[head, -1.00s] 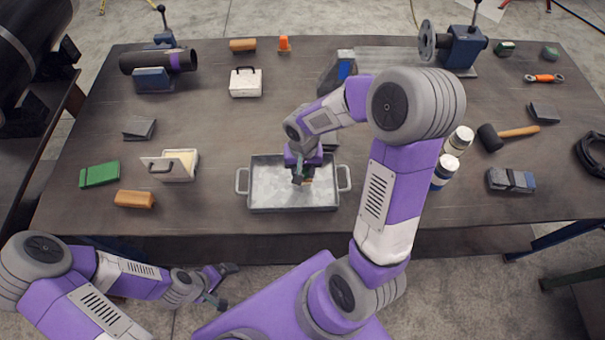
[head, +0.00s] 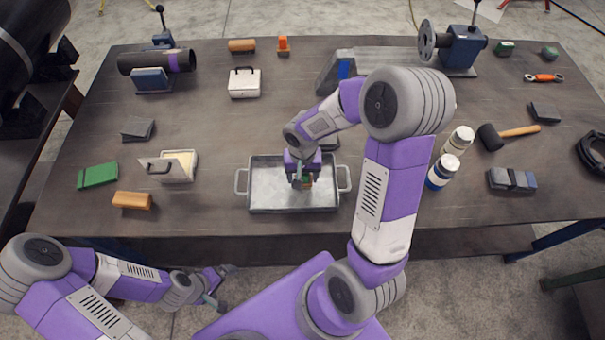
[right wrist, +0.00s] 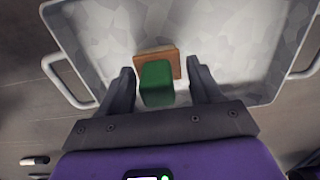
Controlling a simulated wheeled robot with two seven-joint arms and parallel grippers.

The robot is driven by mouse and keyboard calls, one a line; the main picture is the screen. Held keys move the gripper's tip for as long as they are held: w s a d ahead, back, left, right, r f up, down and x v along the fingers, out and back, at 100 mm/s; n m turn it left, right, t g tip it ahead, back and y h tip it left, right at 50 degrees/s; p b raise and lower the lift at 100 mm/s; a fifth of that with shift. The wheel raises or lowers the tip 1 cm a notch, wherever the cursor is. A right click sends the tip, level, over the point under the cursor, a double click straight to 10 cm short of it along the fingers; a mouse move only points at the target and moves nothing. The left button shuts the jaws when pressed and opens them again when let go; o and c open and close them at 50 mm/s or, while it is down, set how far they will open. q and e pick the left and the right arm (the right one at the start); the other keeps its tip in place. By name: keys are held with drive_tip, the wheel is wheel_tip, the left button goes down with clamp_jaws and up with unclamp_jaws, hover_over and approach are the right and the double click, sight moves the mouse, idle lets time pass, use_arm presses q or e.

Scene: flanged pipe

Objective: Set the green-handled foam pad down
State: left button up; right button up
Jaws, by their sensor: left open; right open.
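The green-handled foam pad (right wrist: 157,82) is in the right wrist view, a green block handle over a brownish pad, resting in or just above the metal tray (right wrist: 220,30). In the head view the pad (head: 307,183) is small and partly hidden by my right gripper (head: 301,183). My right gripper (right wrist: 158,88) is open, with a finger on each side of the green handle and a gap visible on both sides. My left gripper (head: 222,288) is open and empty, off the table's near edge at lower left.
The two-handled tray (head: 262,203) stands at the table's front middle. Table right of the bottles has a mallet (head: 510,134).

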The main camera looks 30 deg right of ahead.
drive_tip(key=shift+r, duration=0.25)
wheel_tip(320, 180, up, 12)
drive_tip(key=p, duration=0.2)
drive_tip(key=shift+p, duration=0.3)
drive_tip(key=shift+f, duration=0.1)
